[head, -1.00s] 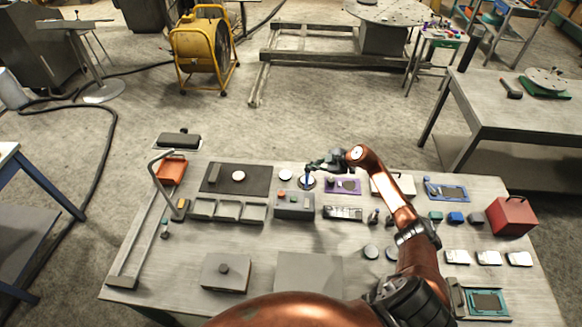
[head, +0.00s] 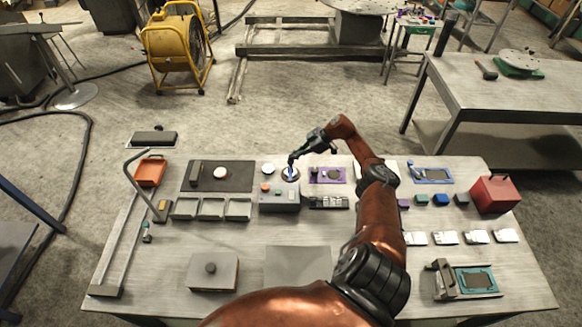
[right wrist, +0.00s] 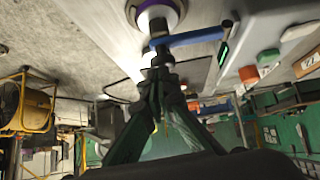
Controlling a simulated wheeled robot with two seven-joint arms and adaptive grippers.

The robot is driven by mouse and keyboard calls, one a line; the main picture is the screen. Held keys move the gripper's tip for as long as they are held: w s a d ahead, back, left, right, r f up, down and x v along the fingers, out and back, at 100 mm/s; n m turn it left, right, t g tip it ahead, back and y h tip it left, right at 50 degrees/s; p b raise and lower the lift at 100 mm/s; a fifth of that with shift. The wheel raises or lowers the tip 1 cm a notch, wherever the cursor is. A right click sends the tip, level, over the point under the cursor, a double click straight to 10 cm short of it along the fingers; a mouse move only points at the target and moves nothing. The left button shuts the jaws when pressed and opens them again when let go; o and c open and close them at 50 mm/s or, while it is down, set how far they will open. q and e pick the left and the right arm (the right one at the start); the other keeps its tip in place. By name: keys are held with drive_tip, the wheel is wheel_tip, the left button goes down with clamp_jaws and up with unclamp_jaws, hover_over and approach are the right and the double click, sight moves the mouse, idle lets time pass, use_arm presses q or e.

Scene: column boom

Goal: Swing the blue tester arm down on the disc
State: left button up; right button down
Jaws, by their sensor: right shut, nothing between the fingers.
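The tester's round plate (head: 290,176) is at the back middle of the bench in the head view, beside a grey button box. The blue tester arm (head: 290,168) stands out over it and is small there. In the right wrist view the blue arm (right wrist: 190,40) runs sideways past a dark post, over a round purple and white part (right wrist: 160,12). My left gripper is not in view.
The grey box (head: 280,200) with coloured buttons stands just in front of the tester. A white disc (head: 268,168) lies to its left, and a purple board (head: 327,175) to its right. A dark mat (head: 240,182) and grey trays (head: 211,209) are farther left.

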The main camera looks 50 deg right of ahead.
use_arm(q)
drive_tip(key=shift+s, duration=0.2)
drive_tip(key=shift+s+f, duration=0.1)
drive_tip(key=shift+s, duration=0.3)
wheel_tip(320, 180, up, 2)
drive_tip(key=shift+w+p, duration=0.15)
drive_tip(key=shift+p, duration=0.8)
use_arm(e)
drive_tip(key=w+r+v, duration=0.2)
drive_tip(key=v, duration=1)
drive_tip(key=shift+r, duration=0.3)
drive_tip(key=shift+a, duration=0.1)
